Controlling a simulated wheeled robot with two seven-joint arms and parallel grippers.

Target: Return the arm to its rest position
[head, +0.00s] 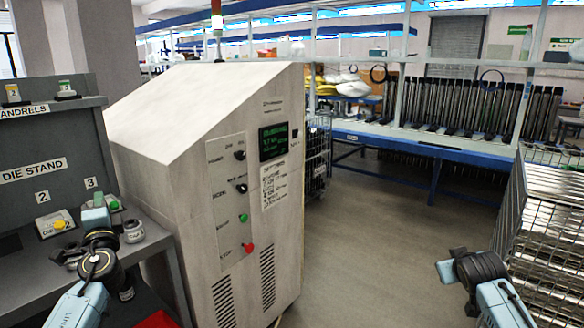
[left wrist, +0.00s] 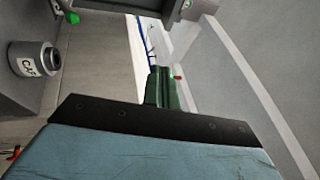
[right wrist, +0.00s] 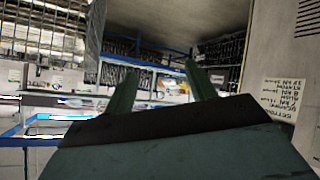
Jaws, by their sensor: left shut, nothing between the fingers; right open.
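My left arm comes in from the lower left in the head view. Its gripper (head: 96,214) is in front of the die stand. In the left wrist view my left gripper (left wrist: 161,84) has its green fingers together with nothing between them. My right arm shows at the lower right of the head view, between the machine and a wire rack; its fingers cannot be made out there. In the right wrist view my right gripper (right wrist: 162,82) has its two fingers apart and empty.
The grey die stand (head: 35,190) at the left holds dies numbered 2 and 3. A small labelled cup (head: 133,232) stands by its edge. A white machine cabinet (head: 205,150) fills the middle. A wire rack (head: 545,225) is at the right. Floor (head: 390,250) is clear between them.

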